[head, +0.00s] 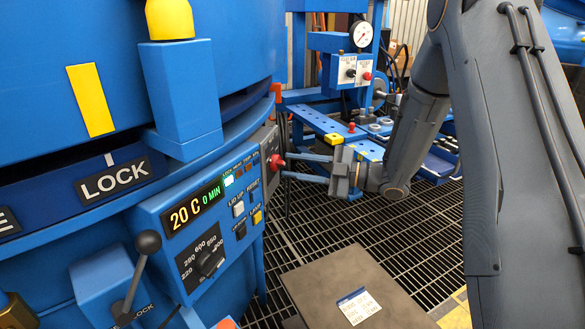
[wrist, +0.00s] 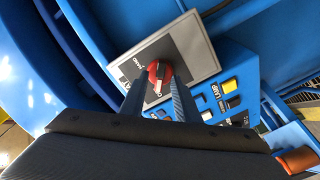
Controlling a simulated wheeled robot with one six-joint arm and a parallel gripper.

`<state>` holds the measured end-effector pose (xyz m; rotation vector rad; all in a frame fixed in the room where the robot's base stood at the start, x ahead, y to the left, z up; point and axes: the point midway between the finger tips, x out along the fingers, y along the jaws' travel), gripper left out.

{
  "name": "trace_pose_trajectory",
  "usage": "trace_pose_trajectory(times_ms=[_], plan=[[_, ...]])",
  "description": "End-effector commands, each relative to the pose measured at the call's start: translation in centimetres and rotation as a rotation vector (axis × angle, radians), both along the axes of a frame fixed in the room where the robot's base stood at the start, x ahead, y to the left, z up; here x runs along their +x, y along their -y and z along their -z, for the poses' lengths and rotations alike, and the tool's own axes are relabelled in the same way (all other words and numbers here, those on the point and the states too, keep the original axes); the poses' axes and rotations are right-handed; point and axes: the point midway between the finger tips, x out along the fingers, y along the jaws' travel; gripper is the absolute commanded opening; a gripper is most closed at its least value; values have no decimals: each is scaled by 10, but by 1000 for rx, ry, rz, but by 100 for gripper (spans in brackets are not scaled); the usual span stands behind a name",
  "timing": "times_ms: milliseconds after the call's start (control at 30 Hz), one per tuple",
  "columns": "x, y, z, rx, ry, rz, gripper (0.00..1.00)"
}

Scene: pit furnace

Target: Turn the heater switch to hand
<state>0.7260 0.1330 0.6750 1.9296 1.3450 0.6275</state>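The heater switch is a red rotary knob (wrist: 160,73) on a grey plate (wrist: 190,48) in the wrist view. A pale mark shows on the knob, and small lettering, partly legible and tilted, stands around it. In the head view the red knob (head: 277,162) is at the right end of the blue control panel. My gripper (head: 285,165) points left at the knob. In the wrist view its two fingers (wrist: 158,84) stand apart, one on each side of the knob. I see no clear grip; the exact contact is hidden by the fingers.
The control panel (head: 172,248) carries a lit "20 C 0 MIN" display (head: 195,207), a black dial (head: 208,262) and several push buttons. A lever with a black ball (head: 148,242) stands out at the lower left. A dark plate (head: 325,290) lies on the grated floor below my gripper.

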Motion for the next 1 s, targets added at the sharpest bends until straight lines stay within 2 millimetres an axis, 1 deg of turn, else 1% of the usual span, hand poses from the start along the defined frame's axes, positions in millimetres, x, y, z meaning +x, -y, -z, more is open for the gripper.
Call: trace_pose_trajectory(times_ms=[33,133,400,567,600,833,1000], plan=[[2,-4,0,0,0,-1,29],[3,-9,0,-1,0,-1,29],[4,-10,0,-1,0,1,29],[4,-10,0,-1,0,1,2],[4,-10,0,-1,0,1,0],[3,-9,0,2,-8,1,0],[3,-9,-2,17,-51,1,0]])
